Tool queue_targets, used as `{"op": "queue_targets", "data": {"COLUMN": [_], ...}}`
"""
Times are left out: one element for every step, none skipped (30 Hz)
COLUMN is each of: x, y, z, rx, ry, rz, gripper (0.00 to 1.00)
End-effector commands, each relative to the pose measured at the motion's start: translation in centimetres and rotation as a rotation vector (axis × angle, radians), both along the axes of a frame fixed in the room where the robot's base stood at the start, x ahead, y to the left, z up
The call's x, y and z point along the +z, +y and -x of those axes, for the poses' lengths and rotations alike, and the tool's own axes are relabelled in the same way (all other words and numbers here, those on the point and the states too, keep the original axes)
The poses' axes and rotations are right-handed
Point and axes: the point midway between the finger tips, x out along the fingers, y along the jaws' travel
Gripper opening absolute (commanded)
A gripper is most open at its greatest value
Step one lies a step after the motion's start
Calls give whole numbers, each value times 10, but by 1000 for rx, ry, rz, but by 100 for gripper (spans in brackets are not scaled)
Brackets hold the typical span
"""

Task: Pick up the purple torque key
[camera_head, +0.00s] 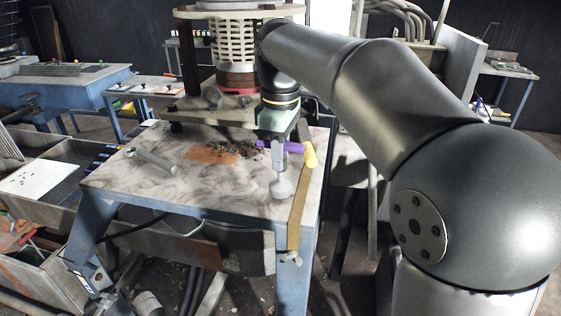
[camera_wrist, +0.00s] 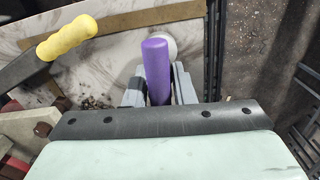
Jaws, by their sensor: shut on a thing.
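The purple torque key (camera_head: 292,147) is between the fingers of my gripper (camera_head: 277,150) above the right part of the worktable. In the wrist view the purple key (camera_wrist: 156,68) stands out between the two grey fingers of my gripper (camera_wrist: 159,88), which are shut on it. Part of the key is hidden by the fingers and the gripper body. I cannot tell from these views whether it touches the table.
Another metal tool (camera_head: 153,160) and dark crumbs lie on the worktable (camera_head: 225,185). The vibrating screen stands behind.

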Motion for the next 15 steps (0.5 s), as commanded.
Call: {"op": "queue_targets", "data": {"x": [8,14,23,29,36,45,53,60,70,77,80,83,86,90,94], "y": [0,0,-3,-6,-9,-13,-16,-19,-24,-27,-30,-36,-40,-44,-48], "z": [-1,-1,3,8,14,21,26,31,38,43,50,60,67,73,80], "rx": [-1,-1,-2,-2,-2,-1,-1,-2,-2,-3,-3,-2,-2,-2,-3], "ry": [-5,-6,-7,-6,-8,-8,-8,-8,-8,-8,-6,-7,-5,-6,-5], "rz": [-2,-2,-2,-2,-2,-2,-2,-2,-2,-2,-1,-1,0,-1,0], "gripper": [0,0,0,0,0,0,0,0,0,0,0,0,0,0,0]}}
